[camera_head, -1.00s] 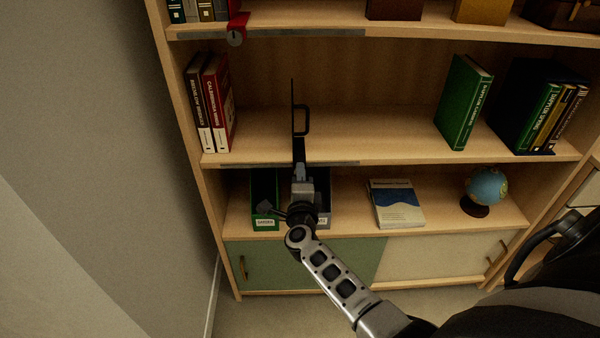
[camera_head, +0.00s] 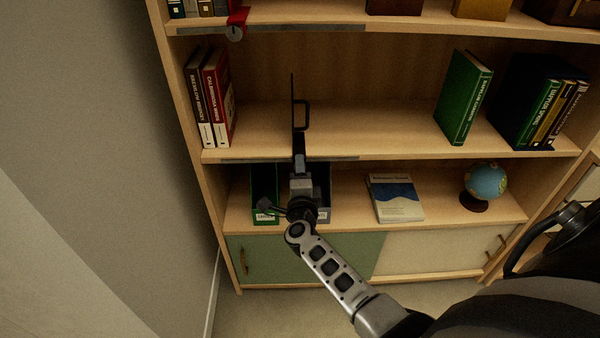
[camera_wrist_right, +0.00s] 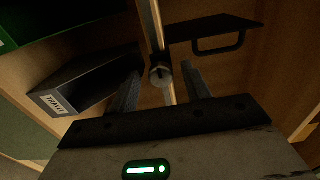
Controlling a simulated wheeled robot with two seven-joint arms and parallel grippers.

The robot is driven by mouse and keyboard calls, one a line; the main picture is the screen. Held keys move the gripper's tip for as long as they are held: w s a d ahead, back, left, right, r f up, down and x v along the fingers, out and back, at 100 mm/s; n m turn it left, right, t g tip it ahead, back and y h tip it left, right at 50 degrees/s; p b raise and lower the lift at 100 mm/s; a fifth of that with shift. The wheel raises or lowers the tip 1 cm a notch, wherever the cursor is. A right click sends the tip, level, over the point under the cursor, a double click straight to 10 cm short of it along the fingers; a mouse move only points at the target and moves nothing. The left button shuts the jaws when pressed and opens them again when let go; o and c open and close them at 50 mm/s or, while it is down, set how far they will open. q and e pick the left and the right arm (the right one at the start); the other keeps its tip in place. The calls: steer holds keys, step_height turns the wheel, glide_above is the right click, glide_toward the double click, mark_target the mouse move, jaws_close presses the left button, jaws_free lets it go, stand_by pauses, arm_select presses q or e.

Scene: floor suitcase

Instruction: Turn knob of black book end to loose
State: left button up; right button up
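The black book end (camera_head: 293,98) stands upright on the middle shelf as a thin plate with a loop handle. It also shows in the right wrist view (camera_wrist_right: 208,30), at the upper right. Its round knob (camera_wrist_right: 160,75) sits at the metal rail in the right wrist view; my arm hides it in the head view. My right gripper (camera_head: 299,160) is at the shelf's front edge, just below the book end. In the right wrist view its fingers (camera_wrist_right: 160,72) are apart, one on each side of the knob. Contact with the knob cannot be told. My left gripper is out of view.
A metal rail (camera_head: 335,159) runs along the middle shelf's front. Red and dark books (camera_head: 216,100) stand left, green books (camera_head: 465,100) right. Below are a green file box (camera_head: 262,185), a grey box (camera_head: 323,190), a flat book (camera_head: 396,197) and a globe (camera_head: 486,181). A red book end (camera_head: 238,18) is above.

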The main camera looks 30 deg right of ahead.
steer(key=p+v, duration=0.2)
steer(key=v, duration=0.5)
steer(key=shift+s+a, duration=0.15)
steer(key=shift+s, duration=0.1)
